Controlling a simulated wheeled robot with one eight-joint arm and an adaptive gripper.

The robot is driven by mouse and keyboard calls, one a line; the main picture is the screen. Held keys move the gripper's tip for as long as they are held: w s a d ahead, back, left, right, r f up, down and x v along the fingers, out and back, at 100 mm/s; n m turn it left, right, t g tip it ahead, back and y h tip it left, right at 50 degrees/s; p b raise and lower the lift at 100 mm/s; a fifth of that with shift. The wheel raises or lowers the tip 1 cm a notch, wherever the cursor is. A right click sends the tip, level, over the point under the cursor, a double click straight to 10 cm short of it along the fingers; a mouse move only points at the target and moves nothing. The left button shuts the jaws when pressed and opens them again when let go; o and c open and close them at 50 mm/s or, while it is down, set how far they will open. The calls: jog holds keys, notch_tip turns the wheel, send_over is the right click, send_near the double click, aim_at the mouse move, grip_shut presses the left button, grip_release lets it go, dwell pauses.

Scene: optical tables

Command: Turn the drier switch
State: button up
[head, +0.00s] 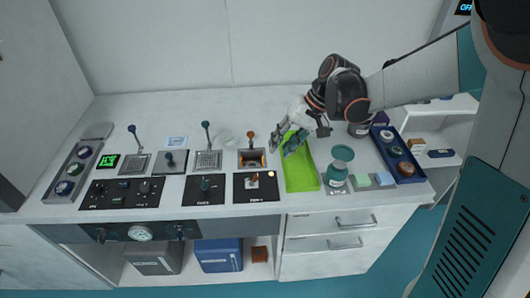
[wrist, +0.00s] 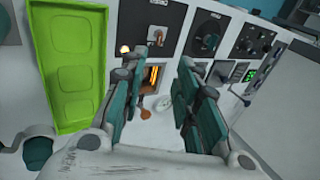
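The drier switch (head: 254,180) is a small pale lever on a black panel with a lit lamp, at the front of the counter below the glowing drier opening (head: 252,158). In the wrist view the switch (wrist: 157,37) shows beyond the fingertips, beside the lamp. The orange glow (wrist: 153,76) lies between the fingers in that view. My gripper (head: 284,142) is above the counter, right of the drier and over the left edge of the green tray (head: 301,172). It also shows in the wrist view (wrist: 159,75), with fingers wide apart and nothing between them.
An orange-knobbed lever (head: 250,134) stands behind the drier, close to my gripper. A green-knobbed lever (head: 206,126) and a dark knob panel (head: 204,190) are to the left.

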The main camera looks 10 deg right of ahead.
aim_at(258, 175)
jog(key=b+x, duration=0.4)
jog(key=x, duration=1)
jog(key=shift+f, duration=0.2)
grip_shut()
